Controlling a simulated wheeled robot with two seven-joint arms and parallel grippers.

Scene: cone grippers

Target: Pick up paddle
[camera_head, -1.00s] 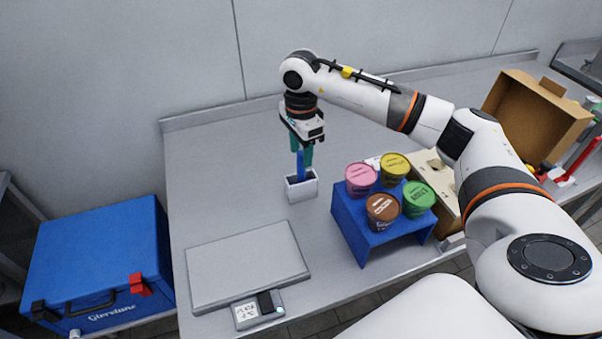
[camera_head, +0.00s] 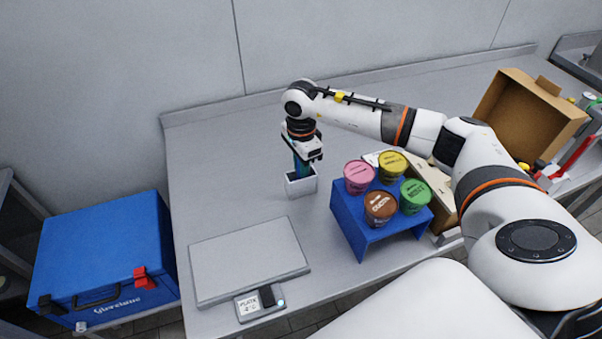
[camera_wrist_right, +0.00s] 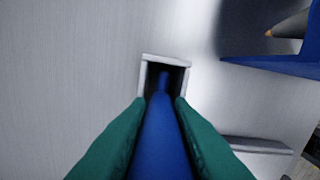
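The blue paddle (camera_wrist_right: 163,135) stands upright in a white open-topped holder (camera_head: 300,187) on the table. Its lower part goes down into the holder, where its end is hidden. My right gripper (camera_head: 303,170) is low over the holder, pointing down. Its two teal fingers (camera_wrist_right: 159,108) lie on either side of the paddle's handle, very near it. I cannot tell whether they press on it. My left gripper is not in view.
A blue stand (camera_head: 365,235) with several colored tubs (camera_head: 382,208) is right of the holder. A flat grey plate device (camera_head: 248,262) lies in front. An open cardboard box (camera_head: 525,115) is at the right. A blue case (camera_head: 100,255) stands left of the table.

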